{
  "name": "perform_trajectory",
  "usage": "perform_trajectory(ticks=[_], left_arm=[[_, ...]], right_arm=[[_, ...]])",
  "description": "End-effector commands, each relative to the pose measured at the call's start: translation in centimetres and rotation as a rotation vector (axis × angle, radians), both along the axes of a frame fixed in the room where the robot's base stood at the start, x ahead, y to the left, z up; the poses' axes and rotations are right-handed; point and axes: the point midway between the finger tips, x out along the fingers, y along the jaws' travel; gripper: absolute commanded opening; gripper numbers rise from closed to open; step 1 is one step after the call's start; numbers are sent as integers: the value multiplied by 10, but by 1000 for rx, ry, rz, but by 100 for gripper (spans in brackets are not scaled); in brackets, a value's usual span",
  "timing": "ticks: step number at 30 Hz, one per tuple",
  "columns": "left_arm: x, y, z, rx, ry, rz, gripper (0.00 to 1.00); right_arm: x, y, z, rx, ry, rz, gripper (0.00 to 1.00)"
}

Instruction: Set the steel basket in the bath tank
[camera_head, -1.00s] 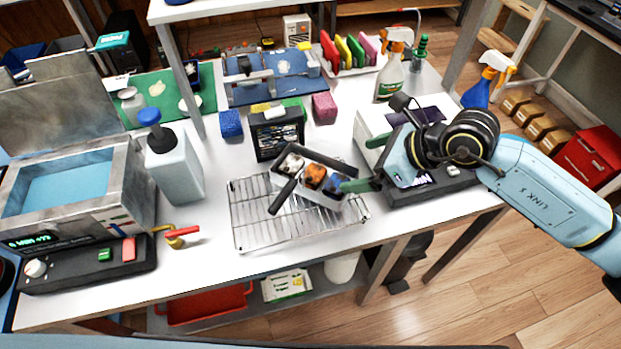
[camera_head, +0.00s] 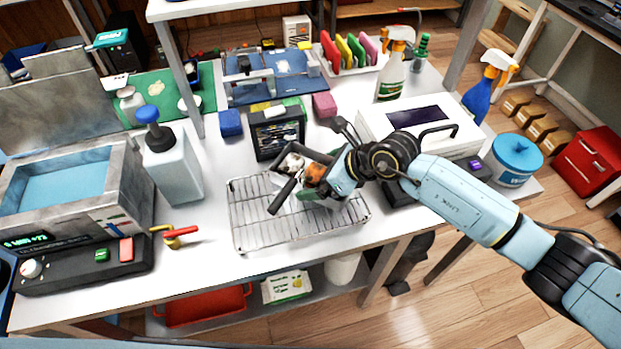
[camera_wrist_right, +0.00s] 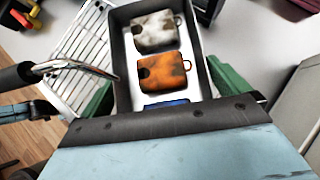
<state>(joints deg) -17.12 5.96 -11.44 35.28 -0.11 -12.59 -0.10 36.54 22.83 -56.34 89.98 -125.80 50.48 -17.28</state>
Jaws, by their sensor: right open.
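The steel basket (camera_head: 313,154) has dark rims and a black bar handle and sits over the wire rack (camera_head: 250,225). In the right wrist view the basket (camera_wrist_right: 124,65) holds a grey-white tag-like piece, a rusty orange one and a blue one. My right gripper (camera_head: 312,190) is at the basket's right end. Its green fingers stand open on either side of the basket in the right wrist view (camera_wrist_right: 165,98); I cannot tell whether they touch it. The bath tank (camera_head: 122,185) stands at the left, lid raised, with blue liquid inside. My left gripper is not in view.
A white pump bottle (camera_head: 175,175) stands right of the tank, and a red-handled brass tap (camera_head: 180,235) sticks out in front. A dark box (camera_head: 277,135) stands behind the rack. A white device (camera_head: 385,120) lies behind my right arm.

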Motion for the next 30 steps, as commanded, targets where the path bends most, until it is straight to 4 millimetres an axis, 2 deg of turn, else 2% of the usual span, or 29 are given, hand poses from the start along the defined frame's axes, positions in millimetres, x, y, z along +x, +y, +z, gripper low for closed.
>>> perform_trajectory(ticks=[6, 14, 16, 17, 25, 30], left_arm=[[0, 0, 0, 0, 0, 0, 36], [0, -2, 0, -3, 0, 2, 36], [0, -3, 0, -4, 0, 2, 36], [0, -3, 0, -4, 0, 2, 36], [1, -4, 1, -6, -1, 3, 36], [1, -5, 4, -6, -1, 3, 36]], right_arm=[[0, 1, 0, 1, -1, 1, 100], [0, 0, 0, 1, 0, 0, 66], [1, 1, 1, 3, -1, 0, 65], [1, 1, 1, 3, -1, 0, 61], [1, 1, 5, 2, -2, 1, 61], [1, 0, 23, 4, -4, 1, 61]])
